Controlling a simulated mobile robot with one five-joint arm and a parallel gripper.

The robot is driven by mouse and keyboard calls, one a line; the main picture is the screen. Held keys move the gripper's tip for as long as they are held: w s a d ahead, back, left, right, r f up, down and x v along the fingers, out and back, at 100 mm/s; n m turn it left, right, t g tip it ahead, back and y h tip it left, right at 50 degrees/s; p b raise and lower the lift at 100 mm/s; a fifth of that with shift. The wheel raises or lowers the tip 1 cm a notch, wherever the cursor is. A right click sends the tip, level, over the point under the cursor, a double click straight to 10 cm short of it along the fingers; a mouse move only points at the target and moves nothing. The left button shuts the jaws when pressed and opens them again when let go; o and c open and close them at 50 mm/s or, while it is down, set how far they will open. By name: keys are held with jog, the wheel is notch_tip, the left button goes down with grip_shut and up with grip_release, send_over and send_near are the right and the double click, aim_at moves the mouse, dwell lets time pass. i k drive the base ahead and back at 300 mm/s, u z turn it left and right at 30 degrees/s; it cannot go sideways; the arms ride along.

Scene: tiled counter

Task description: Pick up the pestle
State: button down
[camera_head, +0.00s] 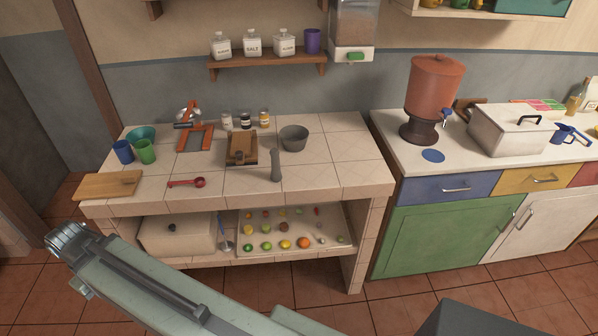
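The pestle (276,165) is a slim grey piece standing upright on the tiled counter (330,172), near its front edge and right of the middle. A grey mortar-like bowl (294,140) stands just behind it, apart from it. My arm reaches across the bottom of the view to the left. My gripper (66,240) is at its far end, low and in front of the counter's left side, well away from the pestle. It is small and seen at an angle, so its fingers' opening is unclear.
Left of the pestle are a red scoop (187,183), a wooden box (241,150), cups and a cutting board (108,185). The counter right of the pestle is clear. A lower shelf holds a white box (178,236) and produce. A clay water filter (433,90) stands on the right cabinet.

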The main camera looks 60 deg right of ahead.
aim_at(275, 177)
jog(key=z, duration=3.25)
jog(key=k, duration=1.7)
jog(key=u, duration=0.85)
jog(key=i, duration=1.05)
jog(key=z, duration=0.05)
